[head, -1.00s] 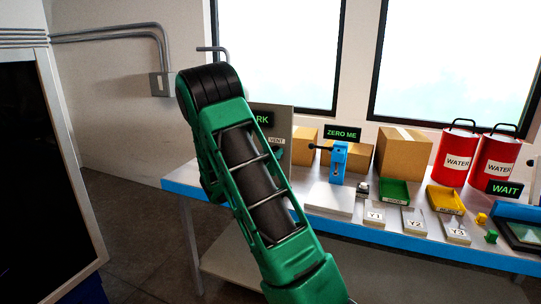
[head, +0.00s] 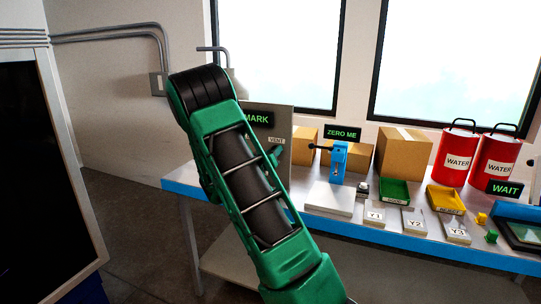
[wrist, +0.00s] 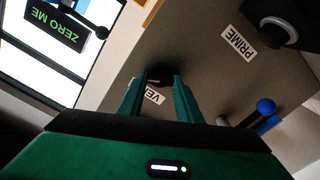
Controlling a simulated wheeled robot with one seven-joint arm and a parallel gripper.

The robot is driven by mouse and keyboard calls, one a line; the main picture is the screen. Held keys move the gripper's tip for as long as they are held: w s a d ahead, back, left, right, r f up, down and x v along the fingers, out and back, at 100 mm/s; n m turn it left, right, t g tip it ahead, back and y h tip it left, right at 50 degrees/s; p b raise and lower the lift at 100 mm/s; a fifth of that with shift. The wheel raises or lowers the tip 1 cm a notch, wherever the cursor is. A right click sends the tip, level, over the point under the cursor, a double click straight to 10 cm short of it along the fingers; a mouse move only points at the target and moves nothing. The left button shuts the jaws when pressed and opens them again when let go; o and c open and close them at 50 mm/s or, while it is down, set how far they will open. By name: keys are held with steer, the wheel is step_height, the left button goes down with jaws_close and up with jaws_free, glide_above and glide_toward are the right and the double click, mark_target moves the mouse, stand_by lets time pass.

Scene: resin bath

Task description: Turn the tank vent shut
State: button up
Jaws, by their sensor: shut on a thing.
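The grey tank panel (head: 284,118) stands on the bench, partly hidden behind my green arm in the head view. A white VENT label (head: 276,140) is on it. In the wrist view the dark vent handle (wrist: 159,72) sits between the fingertips of my gripper (wrist: 158,80), which is shut on it. The fingers partly cover the VENT label (wrist: 152,96). How far the vent is turned cannot be told. My arm hides most of the gripper in the head view.
In the wrist view, a PRIME label (wrist: 238,43), a dark round knob (wrist: 275,20) and a blue-tipped lever (wrist: 265,107) are on the panel's right. A blue clamp device (head: 338,163), cardboard box (head: 403,152) and red WATER cans (head: 457,160) stand right along the bench.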

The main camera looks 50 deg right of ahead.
steer(key=n, duration=0.4)
steer(key=w+n, duration=0.1)
steer(key=n, duration=0.1)
steer(key=shift+a+f+n, duration=0.1)
steer(key=shift+a+n, duration=0.2)
steer(key=n, duration=0.6)
steer(key=shift+f, duration=0.2)
steer(key=o, duration=0.9)
steer(key=shift+f, duration=0.1)
steer(key=shift+o, duration=0.7)
steer(key=shift+s+d, duration=0.1)
steer(key=shift+s, duration=0.1)
steer(key=v, duration=1)
steer(key=shift+a, duration=0.35)
steer(key=shift+s, duration=0.1)
